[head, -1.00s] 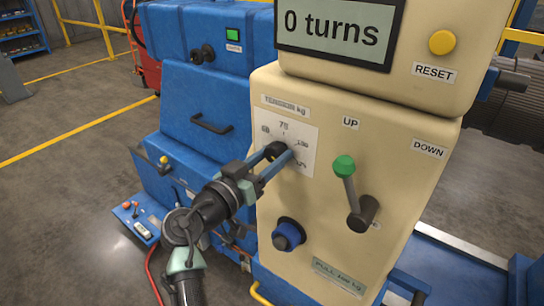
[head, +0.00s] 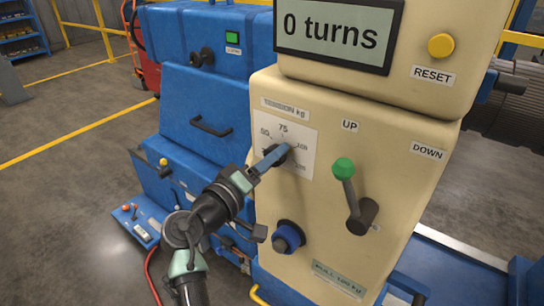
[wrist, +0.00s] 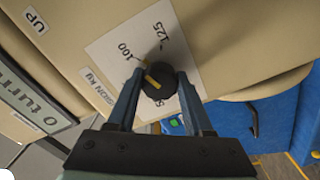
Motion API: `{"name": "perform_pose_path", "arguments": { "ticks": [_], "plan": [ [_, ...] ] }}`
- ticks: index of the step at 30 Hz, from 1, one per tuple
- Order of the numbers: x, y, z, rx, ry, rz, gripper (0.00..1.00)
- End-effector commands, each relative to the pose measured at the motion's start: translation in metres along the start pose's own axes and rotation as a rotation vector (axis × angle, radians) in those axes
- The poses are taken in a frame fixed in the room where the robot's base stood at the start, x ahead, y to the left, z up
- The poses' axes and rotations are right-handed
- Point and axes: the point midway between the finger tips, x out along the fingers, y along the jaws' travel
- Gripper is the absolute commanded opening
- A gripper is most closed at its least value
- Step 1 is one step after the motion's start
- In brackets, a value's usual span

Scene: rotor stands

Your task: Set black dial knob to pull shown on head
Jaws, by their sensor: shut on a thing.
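The black dial knob (head: 283,158) sits on a white scale plate (head: 306,137) marked TENSION kg, on the front of the cream head. It also shows in the wrist view (wrist: 165,86), between my two fingers. My gripper (wrist: 158,84) is shut on the knob, one finger on each side; in the head view the gripper (head: 273,159) partly covers it. The knob's yellow pointer line slants up-left in the wrist view, roughly towards the 100 side; its exact reading is unclear. The PULL label (head: 340,278) low on the head is too blurred to read surely.
A green-tipped lever (head: 344,168) stands right of the dial between UP and DOWN labels. A blue knob (head: 288,236) is below the dial. A display (head: 338,33) reads 0 turns, beside a yellow RESET button (head: 441,45).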

Motion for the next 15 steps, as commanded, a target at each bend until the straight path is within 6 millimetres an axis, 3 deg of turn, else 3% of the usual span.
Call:
{"name": "perform_pose_path", "arguments": {
  "ticks": [15],
  "plan": [
    [-0.0004, -0.0003, 0.0001, -0.187, 0.000, -0.001, 0.00]
  ]
}}
